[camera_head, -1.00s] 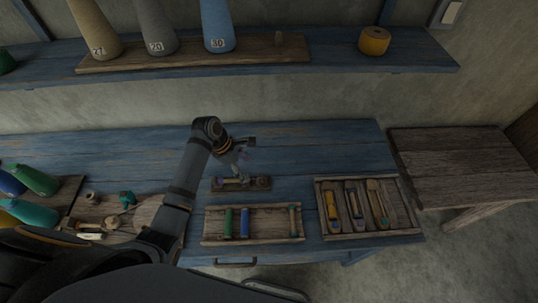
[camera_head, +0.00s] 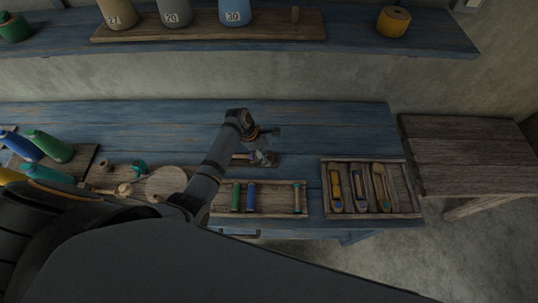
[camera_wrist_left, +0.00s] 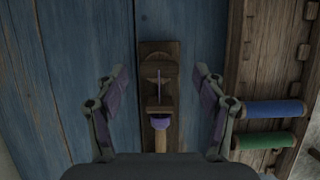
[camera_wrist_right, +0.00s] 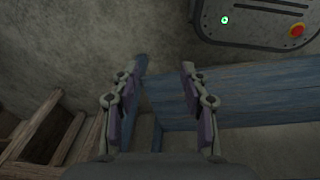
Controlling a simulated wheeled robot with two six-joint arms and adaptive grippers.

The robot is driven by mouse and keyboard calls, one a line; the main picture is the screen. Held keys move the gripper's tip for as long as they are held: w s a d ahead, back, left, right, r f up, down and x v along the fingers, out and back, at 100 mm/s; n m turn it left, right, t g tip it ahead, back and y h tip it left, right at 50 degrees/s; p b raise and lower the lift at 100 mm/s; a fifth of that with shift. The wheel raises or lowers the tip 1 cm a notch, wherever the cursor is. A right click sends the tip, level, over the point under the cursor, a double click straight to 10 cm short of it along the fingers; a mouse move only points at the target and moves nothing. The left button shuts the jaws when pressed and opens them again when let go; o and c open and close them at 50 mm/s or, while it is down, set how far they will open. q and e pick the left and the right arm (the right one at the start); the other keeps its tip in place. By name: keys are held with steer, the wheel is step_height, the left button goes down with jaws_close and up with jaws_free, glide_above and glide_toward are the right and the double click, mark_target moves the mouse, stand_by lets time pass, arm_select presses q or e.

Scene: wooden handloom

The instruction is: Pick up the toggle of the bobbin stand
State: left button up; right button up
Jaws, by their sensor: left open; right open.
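The bobbin stand is a small brown wooden base (camera_wrist_left: 172,52) with two upright blocks and a thin pale rod between them, on the blue bench. A purple knob (camera_wrist_left: 160,122) on a light wooden stem sits at its near end in the left wrist view; I cannot tell for sure that this is the toggle. My left gripper (camera_wrist_left: 160,72) is open, one finger on each side of the stand, apart from it. In the head view my left gripper (camera_head: 265,156) hides part of the stand. My right gripper (camera_wrist_right: 163,65) is open and empty, away from the stand.
A wooden tray (camera_head: 272,209) with green and blue spools lies close to the stand. A tool tray (camera_head: 408,192) stands to its right. Bottles (camera_head: 50,146) and small parts lie at left. The bench behind the stand is clear. A blue beam (camera_wrist_right: 250,90) is near my right gripper.

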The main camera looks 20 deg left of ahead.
arm_select(q)
steer(key=shift+w+d+f, duration=0.15)
steer(key=shift+d+f, duration=0.1)
steer(key=shift+f, duration=0.4)
steer(key=c, duration=0.8)
arm_select(e)
steer(key=shift+s+f, duration=0.1)
steer(key=shift+s, duration=0.7)
arm_select(q)
steer(key=shift+c, duration=0.2)
